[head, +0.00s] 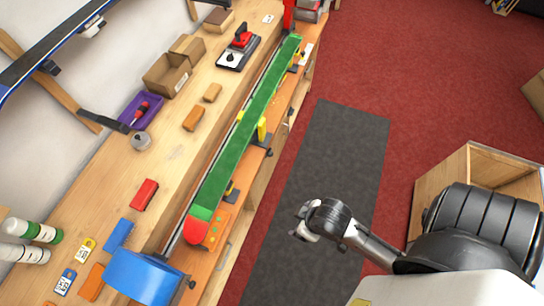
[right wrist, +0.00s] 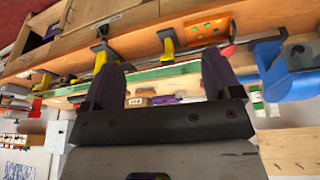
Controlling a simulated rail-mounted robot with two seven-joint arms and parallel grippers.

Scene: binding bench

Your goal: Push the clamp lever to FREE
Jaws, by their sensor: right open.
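A long green ski (head: 240,135) with a red tip lies along the bench (head: 150,190). Yellow clamp parts show beside it, one at mid-length (head: 262,130); they also show in the right wrist view, one near the middle (right wrist: 169,45). Dark handle-like parts sit by these clamps, but I cannot tell which is the clamp lever or read a FREE mark. My right gripper (head: 303,222) is over the grey mat, to the right of the bench and apart from it. In the right wrist view its fingers (right wrist: 158,75) are spread with nothing held. My left gripper is not in view.
A blue rounded fixture (head: 140,277) stands at the bench's near end. The grey mat (head: 330,150) is clear; a wooden cabinet (head: 470,165) stands right.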

